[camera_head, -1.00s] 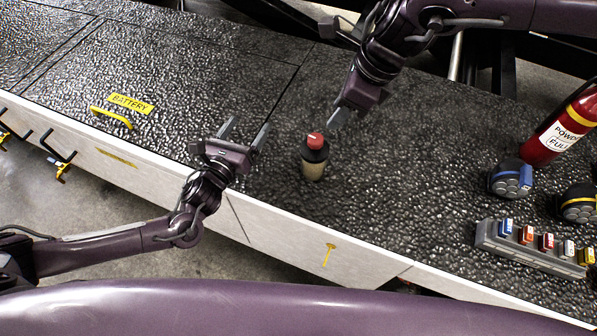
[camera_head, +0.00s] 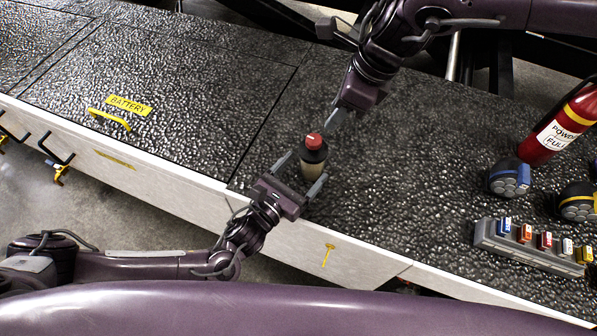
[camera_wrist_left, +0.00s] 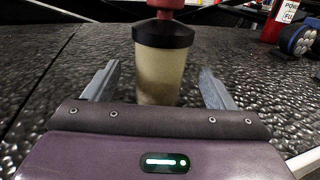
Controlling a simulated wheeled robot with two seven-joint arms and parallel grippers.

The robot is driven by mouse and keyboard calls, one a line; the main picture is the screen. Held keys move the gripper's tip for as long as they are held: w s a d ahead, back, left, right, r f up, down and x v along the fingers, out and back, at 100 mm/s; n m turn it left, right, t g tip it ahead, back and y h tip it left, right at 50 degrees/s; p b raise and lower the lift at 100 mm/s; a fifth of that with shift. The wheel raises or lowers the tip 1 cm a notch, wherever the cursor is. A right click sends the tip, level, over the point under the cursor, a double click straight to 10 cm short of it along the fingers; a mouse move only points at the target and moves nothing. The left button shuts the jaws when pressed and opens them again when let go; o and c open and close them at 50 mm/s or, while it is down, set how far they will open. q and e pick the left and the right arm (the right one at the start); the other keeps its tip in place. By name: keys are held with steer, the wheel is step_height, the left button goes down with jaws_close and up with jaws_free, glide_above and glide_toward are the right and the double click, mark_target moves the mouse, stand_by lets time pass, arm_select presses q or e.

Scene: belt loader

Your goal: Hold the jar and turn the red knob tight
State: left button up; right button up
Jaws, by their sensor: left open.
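The jar (camera_head: 313,170) stands upright on the dark textured top, with a pale body, black shoulder and the red knob (camera_head: 314,140) on top. My left gripper (camera_head: 300,172) is open, its fingers around the lower jar body. In the left wrist view the jar (camera_wrist_left: 161,75) stands between the two fingers with a gap on each side; the knob (camera_wrist_left: 165,5) is cut off by the top edge. My right gripper (camera_head: 337,119) is above and behind the jar, close to the knob; its fingers are mostly hidden, so its opening is unclear.
A red fire extinguisher (camera_head: 562,132), a blue-and-black lamp (camera_head: 510,178), a yellow-and-black one (camera_head: 578,202) and a grey rack (camera_head: 487,238) with coloured blocks are at the right. A yellow handle (camera_head: 110,118) is at the left. The top's front edge runs close before the jar.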

mark_target(318, 152)
arm_select(q)
steer(key=x, duration=0.6)
steer(key=shift+w+d, duration=0.15)
steer(key=shift+w, duration=0.15)
steer(key=shift+c, duration=0.5)
